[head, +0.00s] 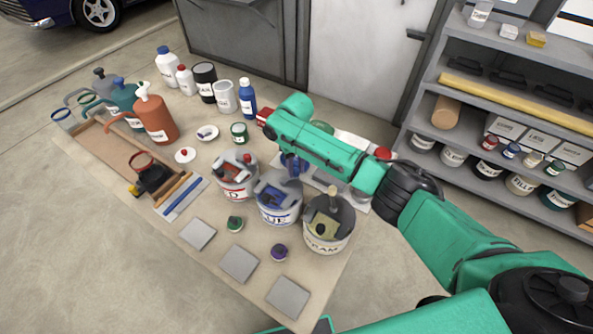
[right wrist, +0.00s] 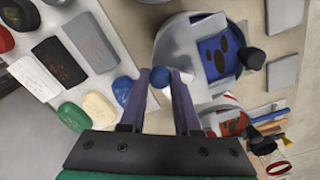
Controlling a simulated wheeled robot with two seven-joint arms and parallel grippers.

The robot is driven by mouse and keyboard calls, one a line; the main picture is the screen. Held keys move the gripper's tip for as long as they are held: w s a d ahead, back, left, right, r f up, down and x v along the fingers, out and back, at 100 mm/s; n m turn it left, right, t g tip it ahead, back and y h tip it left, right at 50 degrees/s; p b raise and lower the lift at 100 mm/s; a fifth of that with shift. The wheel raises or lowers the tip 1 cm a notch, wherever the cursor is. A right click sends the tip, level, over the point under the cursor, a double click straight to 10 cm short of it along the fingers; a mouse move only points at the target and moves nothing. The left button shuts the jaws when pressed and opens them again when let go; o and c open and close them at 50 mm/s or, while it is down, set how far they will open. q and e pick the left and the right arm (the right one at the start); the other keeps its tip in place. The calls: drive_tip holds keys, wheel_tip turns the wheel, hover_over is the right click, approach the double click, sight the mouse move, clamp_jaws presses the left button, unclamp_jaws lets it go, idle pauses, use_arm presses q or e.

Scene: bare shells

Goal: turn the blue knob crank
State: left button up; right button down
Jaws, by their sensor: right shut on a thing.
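The blue bucket (head: 279,205) stands between the red and cream buckets on the work table; its blue interior shows in the right wrist view (right wrist: 212,58). My right gripper (head: 291,168) reaches down at the blue bucket's far side. In the right wrist view its fingertips (right wrist: 161,76) close on a small dark blue round knob (right wrist: 160,77) beside the bucket. A pale piece joins the knob toward the bucket; the rest of the crank is hard to make out. A second blue round thing (right wrist: 122,88) lies just left of the fingers. My left gripper is not in view.
The red bucket (head: 236,181) and cream bucket (head: 327,235) stand close on either side. A pale tray with several coloured pieces, including a green one (right wrist: 75,117), lies beside the gripper. Bottles, grey tiles and small pots stand around. A shelf (head: 500,90) is at right.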

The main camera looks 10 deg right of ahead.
drive_tip(key=n, duration=0.1)
drive_tip(key=w+n+b, duration=0.1)
drive_tip(key=n, duration=0.2)
drive_tip(key=shift+w+a+f+n+b, duration=0.2)
drive_tip(key=shift+w+a+n+b, duration=0.1)
drive_tip(key=shift+b, duration=0.1)
drive_tip(key=n+b, duration=0.1)
drive_tip(key=n, duration=0.1)
drive_tip(key=w+a+n+b, duration=0.1)
drive_tip(key=shift+n, duration=0.4)
drive_tip(key=n+b, duration=0.1)
drive_tip(key=a+n, duration=0.1)
drive_tip(key=n, duration=0.1)
drive_tip(key=shift+w+b, duration=0.35)
drive_tip(key=shift+w, duration=0.05)
drive_tip(key=shift+w+a+n+b, duration=0.1)
drive_tip(key=shift+a+n+b, duration=0.25)
drive_tip(key=shift+n, duration=0.6)
drive_tip(key=shift+w+a+n+b, duration=0.1)
drive_tip(key=shift+a+n+b, duration=0.15)
drive_tip(key=shift+n, duration=0.7)
drive_tip(key=c, duration=0.6)
unclamp_jaws()
drive_tip(key=shift+r, duration=0.1)
drive_tip(key=shift+r, duration=0.15)
